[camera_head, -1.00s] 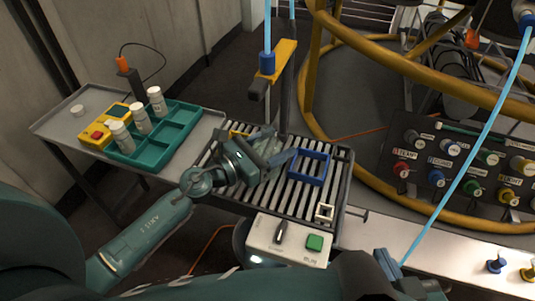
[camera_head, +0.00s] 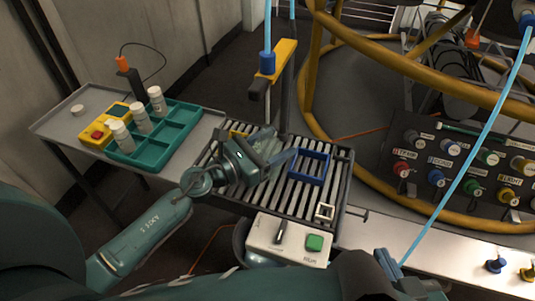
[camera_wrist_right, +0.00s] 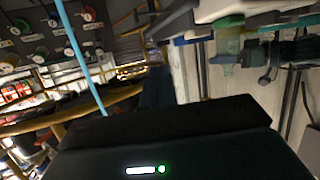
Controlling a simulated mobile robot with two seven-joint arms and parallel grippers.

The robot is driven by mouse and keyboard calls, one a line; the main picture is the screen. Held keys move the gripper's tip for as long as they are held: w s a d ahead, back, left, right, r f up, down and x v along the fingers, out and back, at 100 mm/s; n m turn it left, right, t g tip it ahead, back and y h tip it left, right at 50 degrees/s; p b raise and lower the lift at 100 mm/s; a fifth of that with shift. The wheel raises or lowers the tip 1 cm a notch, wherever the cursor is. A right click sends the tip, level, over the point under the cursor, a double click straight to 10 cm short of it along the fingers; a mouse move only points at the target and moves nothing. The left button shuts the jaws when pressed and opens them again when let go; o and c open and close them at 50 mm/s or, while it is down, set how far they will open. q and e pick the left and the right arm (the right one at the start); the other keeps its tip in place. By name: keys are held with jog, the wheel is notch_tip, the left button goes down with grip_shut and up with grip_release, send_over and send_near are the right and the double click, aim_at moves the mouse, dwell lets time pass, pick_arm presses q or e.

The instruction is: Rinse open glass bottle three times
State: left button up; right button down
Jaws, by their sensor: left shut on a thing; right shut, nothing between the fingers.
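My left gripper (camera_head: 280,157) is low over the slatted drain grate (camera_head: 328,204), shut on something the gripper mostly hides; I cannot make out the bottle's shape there. Three white bottles (camera_head: 140,118) stand in the teal divided tray (camera_head: 188,138) on the side table. A small white round piece (camera_head: 77,110) lies on that table. A blue nozzle (camera_head: 266,62) on a hose hangs at the yellow-topped post (camera_head: 278,58) behind the grate. My right gripper (camera_head: 386,263) is at the bottom right, shut and empty. The right wrist view shows mainly its dark housing (camera_wrist_right: 170,145).
A blue square frame (camera_head: 310,167) and small pale frame (camera_head: 325,211) are on the grate. A control box (camera_head: 290,240) with a black lever and green button stands in front. A yellow device (camera_head: 104,125) sits beside the tray. Yellow pipes and a valve panel (camera_head: 455,165) fill the right.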

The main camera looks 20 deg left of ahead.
dwell(0.5)
notch_tip(320, 180, up, 8)
jog(key=n+g+y, duration=0.1)
jog(key=n+g, duration=0.5)
jog(key=n, duration=0.7)
send_over(318, 246)
jog(key=shift+r, duration=0.1)
jog(key=shift+f, duration=4.45)
jog(key=shift+d, duration=0.1)
jog(key=shift+f, duration=0.4)
